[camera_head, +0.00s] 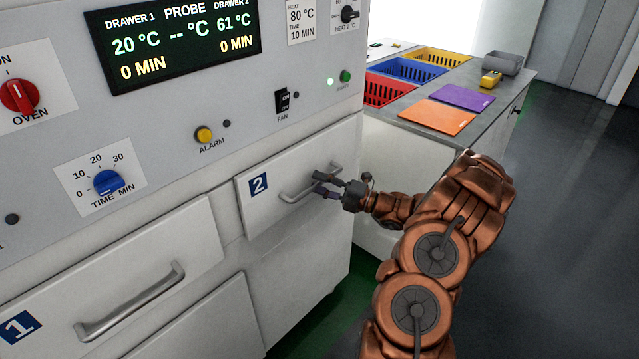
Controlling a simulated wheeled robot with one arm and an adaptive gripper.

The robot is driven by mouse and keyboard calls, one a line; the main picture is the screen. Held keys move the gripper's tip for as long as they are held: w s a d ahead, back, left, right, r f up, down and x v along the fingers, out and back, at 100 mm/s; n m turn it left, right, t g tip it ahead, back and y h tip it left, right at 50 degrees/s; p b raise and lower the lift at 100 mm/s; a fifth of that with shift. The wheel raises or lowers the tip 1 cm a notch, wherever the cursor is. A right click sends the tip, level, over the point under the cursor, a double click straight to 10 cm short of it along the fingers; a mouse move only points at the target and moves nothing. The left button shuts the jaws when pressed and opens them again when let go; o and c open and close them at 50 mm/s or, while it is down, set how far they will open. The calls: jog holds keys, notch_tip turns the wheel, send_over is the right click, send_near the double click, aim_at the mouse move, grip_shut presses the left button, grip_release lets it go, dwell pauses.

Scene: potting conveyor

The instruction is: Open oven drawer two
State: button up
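Oven drawer two (270,215) is a white front with a blue "2" label, in the middle of the head view. It looks closed, its front standing slightly proud of the cabinet. Its grey bar handle (296,195) runs across the front.
Drawer one (130,275) with its own handle is at lower left. The control panel (190,95) with display, knobs and switches is above. A side table (470,72) with coloured bins and boards stands at the right behind my arm. Dark floor (575,200) lies open at right.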

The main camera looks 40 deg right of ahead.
jog(key=shift+w+a, duration=0.1)
grip_shut()
dwell(0.3)
dwell(0.4)
